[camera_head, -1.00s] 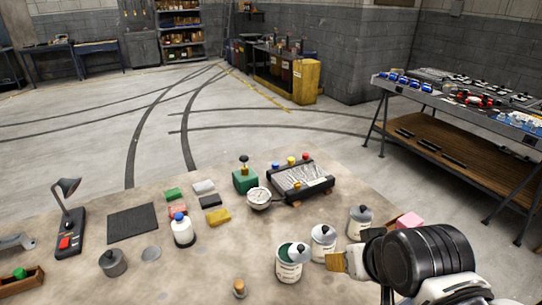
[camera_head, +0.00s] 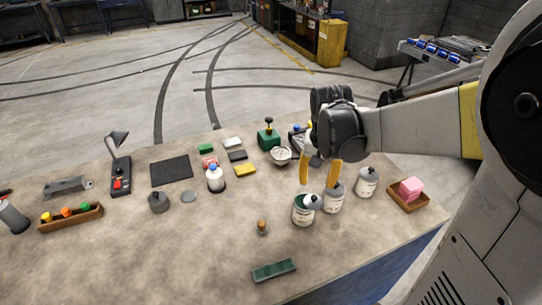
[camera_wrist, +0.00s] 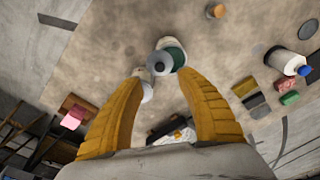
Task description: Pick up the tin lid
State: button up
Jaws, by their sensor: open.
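The lid also shows in the wrist view (camera_wrist: 159,63), just beyond the gap between the fingertips. My gripper (camera_head: 318,173) has two yellow fingers, open and empty, pointing down above the tins. In the wrist view the gripper (camera_wrist: 163,74) spreads on either side of the lid's line, apart from it.
A third lidded tin (camera_head: 366,182) and a wooden tray with pink blocks (camera_head: 408,194) stand right. A small wooden-topped item (camera_head: 262,226) and a green tray (camera_head: 273,270) lie nearer. A flat grey disc (camera_head: 189,197) lies left. The table's front middle is mostly clear.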

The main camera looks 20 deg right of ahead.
aim_at(314, 197)
jog(key=f, duration=0.1)
jog(key=f+b, duration=0.1)
jog(key=f, duration=0.3)
jog(key=shift+w+d+f, duration=0.1)
jog(key=shift+w+d, duration=0.2)
jog(key=f, duration=0.1)
jog(key=f+b, duration=0.1)
jog(key=f, duration=0.1)
jog(key=w+f+b, duration=0.1)
jog(key=shift+d+f, duration=0.3)
jog(key=shift+s, duration=0.1)
grip_shut()
